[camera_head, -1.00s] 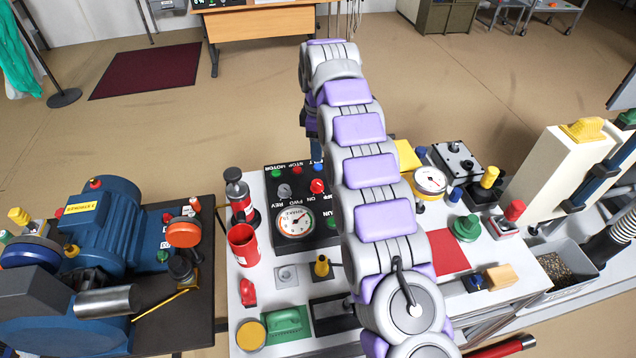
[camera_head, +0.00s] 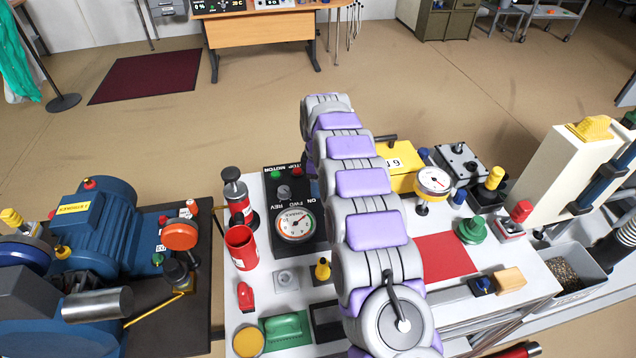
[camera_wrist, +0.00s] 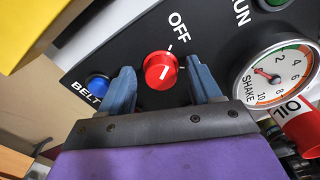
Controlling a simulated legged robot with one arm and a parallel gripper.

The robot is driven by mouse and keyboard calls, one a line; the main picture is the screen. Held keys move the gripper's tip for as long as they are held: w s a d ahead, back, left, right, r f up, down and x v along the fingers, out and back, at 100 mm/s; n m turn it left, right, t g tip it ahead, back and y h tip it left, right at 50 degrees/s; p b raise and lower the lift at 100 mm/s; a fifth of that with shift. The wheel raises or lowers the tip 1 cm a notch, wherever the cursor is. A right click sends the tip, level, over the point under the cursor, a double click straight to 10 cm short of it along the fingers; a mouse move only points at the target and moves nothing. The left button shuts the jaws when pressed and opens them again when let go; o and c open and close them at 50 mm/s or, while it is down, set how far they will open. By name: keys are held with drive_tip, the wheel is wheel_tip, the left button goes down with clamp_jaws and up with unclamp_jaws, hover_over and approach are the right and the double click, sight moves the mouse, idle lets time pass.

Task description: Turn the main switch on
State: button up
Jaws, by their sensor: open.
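The red rotary knob (camera_wrist: 161,70) is on the dark control panel (camera_wrist: 215,62), under the word OFF, and has a short white line on its face. My gripper (camera_wrist: 162,66) is open in the wrist view. Its two blue-grey fingers stand on either side of the knob, with gaps showing between fingers and knob. I cannot tell how deep the fingertips are against the panel. In the head view the panel (camera_head: 282,245) is on the white table, and my arm hides its right part, the red knob and my gripper.
A blue BELT button (camera_wrist: 97,83) is close beside the left finger. A yellow box (camera_head: 403,170) stands right of my arm. A red cup (camera_head: 242,248) stands left of the panel.

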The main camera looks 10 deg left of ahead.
drive_tip(key=c, duration=1)
drive_tip(key=shift+r+m+p, duration=0.1)
drive_tip(key=shift+m+p, duration=0.3)
drive_tip(key=shift+p, duration=0.05)
drive_tip(key=shift+d+r+m+p, duration=0.1)
drive_tip(key=shift+m+p, duration=0.8)
drive_tip(key=shift+p, duration=0.1)
drive_tip(key=m+p, duration=0.3)
drive_tip(key=shift+m, duration=0.3)
drive_tip(key=m+p, duration=0.2)
drive_tip(key=m, duration=0.1)
drive_tip(key=shift+m, duration=0.3)
drive_tip(key=shift+s+m+p, duration=0.1)
drive_tip(key=shift+m+p, duration=0.7)
drive_tip(key=shift+m, duration=1.2)
drive_tip(key=shift+f, duration=0.2)
